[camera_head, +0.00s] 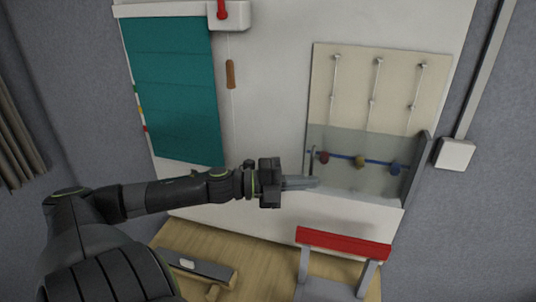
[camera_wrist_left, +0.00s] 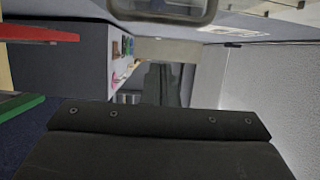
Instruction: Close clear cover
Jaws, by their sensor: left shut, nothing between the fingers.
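A translucent grey panel, which looks like the clear cover (camera_head: 345,183), spans the lower part of a beige board (camera_head: 395,90) on the white wall panel in the head view. A dark grey upright edge piece (camera_head: 415,172) stands at its right side; I cannot tell how it joins the cover. My left gripper (camera_head: 316,183) is shut and empty, pointing right, with its tips at the cover's lower left in the picture. I cannot tell whether they touch it. My right gripper is not in view.
A teal shutter (camera_head: 175,90) and a hanging brown handle (camera_head: 230,74) are to the left. A red-topped grey frame (camera_head: 343,243) stands below, near the wooden floor (camera_head: 245,250).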

